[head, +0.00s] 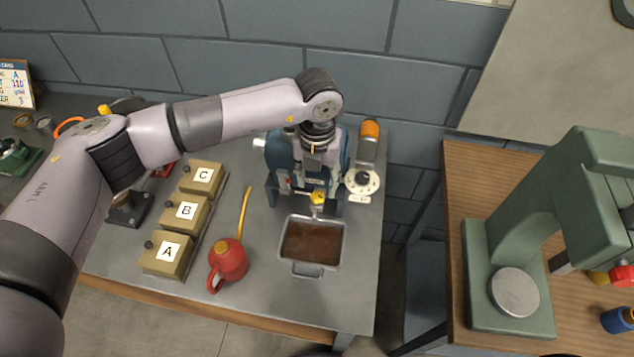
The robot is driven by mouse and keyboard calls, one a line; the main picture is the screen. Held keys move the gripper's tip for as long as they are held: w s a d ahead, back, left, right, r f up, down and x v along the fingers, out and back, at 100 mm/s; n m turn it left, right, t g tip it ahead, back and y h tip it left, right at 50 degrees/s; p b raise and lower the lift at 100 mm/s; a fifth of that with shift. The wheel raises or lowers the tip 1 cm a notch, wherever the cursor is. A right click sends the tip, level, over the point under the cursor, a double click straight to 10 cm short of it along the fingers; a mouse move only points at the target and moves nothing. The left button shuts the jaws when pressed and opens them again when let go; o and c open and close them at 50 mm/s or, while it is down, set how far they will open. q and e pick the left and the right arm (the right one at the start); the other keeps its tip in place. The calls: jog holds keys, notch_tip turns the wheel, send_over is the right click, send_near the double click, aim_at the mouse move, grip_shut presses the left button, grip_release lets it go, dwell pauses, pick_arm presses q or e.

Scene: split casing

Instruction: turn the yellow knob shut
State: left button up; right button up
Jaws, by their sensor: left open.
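The yellow knob (318,198) sits low on the front of a dark blue machine (274,158), just above the back rim of a metal pan. My left gripper (314,172) hangs in front of the machine, pointing down, a little above the knob in the picture. It is open and holds nothing. I cannot tell whether its fingers touch anything, as the wrist and the machine hide part of them. My right gripper is not in view.
The metal pan (305,270) holds brown liquid below the knob. A red oil can (228,262) with a long yellow spout stands left of it. Boxes A (167,255), B (184,214) and C (202,177) stand further left. A white dial (363,181) is at the machine's right.

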aim_at(317, 195)
pick_arm(q)
jog(key=shift+f+p, duration=0.55)
jog(key=shift+f, duration=1.65)
grip_shut()
